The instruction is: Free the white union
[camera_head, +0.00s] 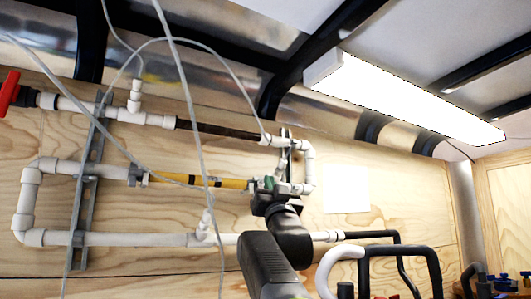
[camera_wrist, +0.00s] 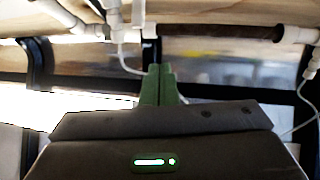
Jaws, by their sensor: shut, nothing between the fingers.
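White pipework (camera_head: 110,238) runs along the plywood wall in the head view. White fittings (camera_head: 306,188) show just right of my gripper (camera_head: 268,183). I cannot tell which white fitting is the union. My gripper is raised in front of the yellow pipe's right end and partly hides the joint there. In the wrist view, the green fingers of my gripper (camera_wrist: 160,82) are together and empty, below a white fitting (camera_wrist: 114,22) in the picture.
Thin pale hoses (camera_head: 188,90) hang in front of the pipes. A metal bracket (camera_head: 84,190) stands at the left, and a red valve handle (camera_head: 9,93) at the upper left. Dark pipes (camera_head: 405,262) stand at the lower right. Bare plywood (camera_head: 410,195) lies right of the pipework.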

